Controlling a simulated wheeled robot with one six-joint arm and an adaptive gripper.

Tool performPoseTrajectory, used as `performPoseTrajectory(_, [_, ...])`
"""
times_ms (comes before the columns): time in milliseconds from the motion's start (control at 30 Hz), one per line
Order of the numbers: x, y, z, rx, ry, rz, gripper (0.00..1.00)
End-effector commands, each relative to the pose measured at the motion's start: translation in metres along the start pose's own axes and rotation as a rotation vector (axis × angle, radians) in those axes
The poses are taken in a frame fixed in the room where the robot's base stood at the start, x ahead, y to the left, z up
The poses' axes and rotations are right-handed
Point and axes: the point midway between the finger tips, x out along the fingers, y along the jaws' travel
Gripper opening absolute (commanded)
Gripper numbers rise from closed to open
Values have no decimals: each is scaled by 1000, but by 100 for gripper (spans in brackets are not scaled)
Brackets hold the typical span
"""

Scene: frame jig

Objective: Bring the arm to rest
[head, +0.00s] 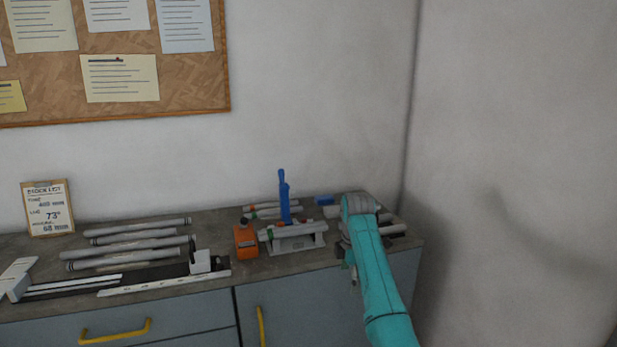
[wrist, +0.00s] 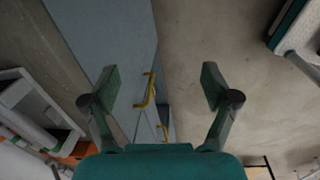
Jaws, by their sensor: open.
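My teal arm reaches up from the lower right of the head view to the right end of the workbench (head: 200,285). My gripper (wrist: 161,88) is open in the wrist view, with its two fingers wide apart and nothing between them. Beyond the fingers are the blue-grey cabinet front and the bare floor. In the head view my gripper (head: 346,258) is small and partly hidden by the arm, near the bench's front edge.
A grey jig (head: 292,243) with a blue upright tool (head: 284,195) stands left of my arm, beside an orange block (head: 246,240). Grey tubes (head: 130,243) lie further left. Yellow handles (wrist: 149,90) stick out from the cabinet front. The wall is close on the right.

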Motion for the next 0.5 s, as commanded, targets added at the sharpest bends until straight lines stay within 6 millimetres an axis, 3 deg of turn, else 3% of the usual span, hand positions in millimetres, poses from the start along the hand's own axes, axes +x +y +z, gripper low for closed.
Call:
performPoseTrajectory(267, [107, -31, 4, 145, -3, 94, 86])
performPoseTrajectory(500, [195, -75, 5, 293, 7, 199, 86])
